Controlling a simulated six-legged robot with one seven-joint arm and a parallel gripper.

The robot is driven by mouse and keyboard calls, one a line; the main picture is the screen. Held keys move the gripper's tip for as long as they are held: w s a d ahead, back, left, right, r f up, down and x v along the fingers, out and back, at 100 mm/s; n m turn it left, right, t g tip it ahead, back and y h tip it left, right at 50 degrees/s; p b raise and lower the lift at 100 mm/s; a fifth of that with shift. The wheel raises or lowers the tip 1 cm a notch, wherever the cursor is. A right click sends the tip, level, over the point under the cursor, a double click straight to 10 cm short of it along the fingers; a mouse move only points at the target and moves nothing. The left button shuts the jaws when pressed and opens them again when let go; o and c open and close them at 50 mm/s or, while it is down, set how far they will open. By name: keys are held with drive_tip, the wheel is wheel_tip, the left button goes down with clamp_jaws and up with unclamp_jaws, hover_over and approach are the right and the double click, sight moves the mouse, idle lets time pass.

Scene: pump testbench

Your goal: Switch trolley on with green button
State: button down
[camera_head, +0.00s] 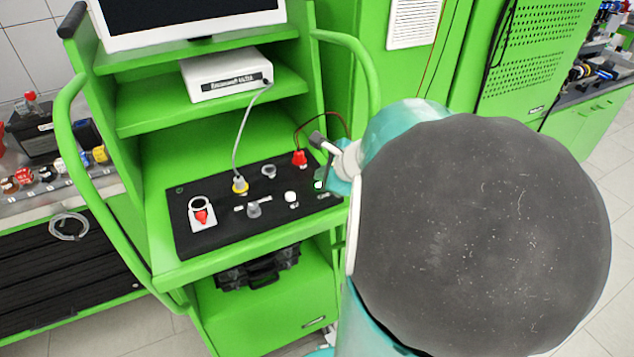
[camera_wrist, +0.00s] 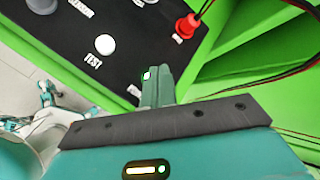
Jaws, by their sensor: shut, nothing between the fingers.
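The green trolley (camera_head: 165,225) carries a black control panel (camera_head: 262,217) on its shelf. At the panel's right end, a small green button with a light spot (camera_head: 318,185) shows in the head view. My gripper (camera_head: 329,178) is right beside it, partly hidden behind my arm. In the wrist view my gripper (camera_wrist: 156,78) is shut and empty, its teal fingers pointing down at the panel's edge. A green-edged part with a white spot (camera_wrist: 147,75) shows at the fingertips and is mostly covered. I cannot tell whether the fingers touch the button.
A white TEST button (camera_wrist: 105,44) and a red plug with a cable (camera_wrist: 187,25) are close to my fingers. The trolley's side handle (camera_head: 345,50) rises behind my arm.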

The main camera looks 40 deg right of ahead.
drive_tip(key=shift+r, duration=0.1)
drive_tip(key=shift+r, duration=2.9)
